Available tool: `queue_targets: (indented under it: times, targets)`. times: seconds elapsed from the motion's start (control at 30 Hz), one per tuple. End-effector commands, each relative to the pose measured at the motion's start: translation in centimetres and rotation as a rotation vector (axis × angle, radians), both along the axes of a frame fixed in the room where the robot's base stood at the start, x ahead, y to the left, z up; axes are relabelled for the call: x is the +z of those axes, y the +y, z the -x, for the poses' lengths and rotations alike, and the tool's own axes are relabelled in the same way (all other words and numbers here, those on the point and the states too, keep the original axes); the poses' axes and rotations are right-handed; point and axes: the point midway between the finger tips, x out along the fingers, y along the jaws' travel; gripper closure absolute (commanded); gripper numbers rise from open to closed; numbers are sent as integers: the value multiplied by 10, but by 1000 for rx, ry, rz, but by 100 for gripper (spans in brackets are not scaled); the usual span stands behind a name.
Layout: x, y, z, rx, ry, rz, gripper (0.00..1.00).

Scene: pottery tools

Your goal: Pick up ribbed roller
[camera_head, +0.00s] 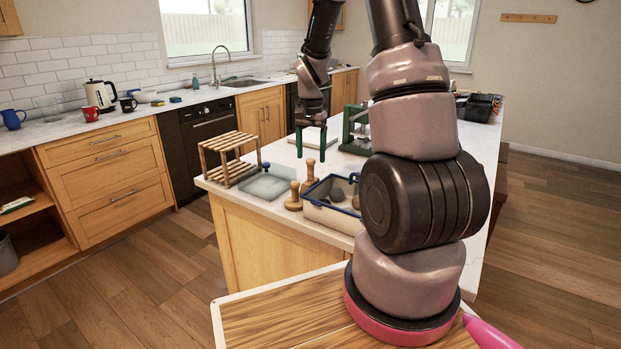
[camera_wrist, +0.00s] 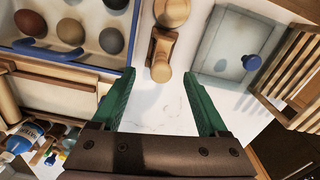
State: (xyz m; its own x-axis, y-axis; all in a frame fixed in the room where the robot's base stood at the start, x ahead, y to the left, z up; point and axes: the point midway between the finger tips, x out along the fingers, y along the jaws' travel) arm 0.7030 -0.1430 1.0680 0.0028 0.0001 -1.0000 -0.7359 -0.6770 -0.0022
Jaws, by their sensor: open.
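I cannot surely tell which thing is the ribbed roller; no ribs show clearly. Two small wooden tools with rounded knobs stand on the island counter, a nearer one (camera_head: 293,198) and a farther one (camera_head: 310,174). In the wrist view, one wooden tool (camera_wrist: 161,50) lies just beyond the fingertips, near the middle, with another rounded wooden knob (camera_wrist: 172,11) at the top edge. My gripper (camera_head: 311,154) hangs above the counter with its green fingers apart. In the wrist view my gripper (camera_wrist: 159,73) is empty, with bare white counter between the fingers.
A blue-rimmed tray (camera_head: 334,218) holding several rounded lumps stands right of the wooden tools. A pale square board with a blue knob (camera_head: 264,186) and a slatted wooden rack (camera_head: 229,158) stand to the left. A green-framed device (camera_head: 354,130) stands behind.

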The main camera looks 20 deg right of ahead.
Motion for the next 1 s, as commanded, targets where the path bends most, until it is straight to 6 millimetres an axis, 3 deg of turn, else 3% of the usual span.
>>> queue_targets:
  times: [0.2,0.47,0.7,1.0]
  targets:
    - [-36,0,1,0,7,0,23]
    - [-59,0,0,0,4,0,23]
    - [-94,0,-2,-2,6,-1,23]
    - [-106,0,-3,-1,3,0,23]
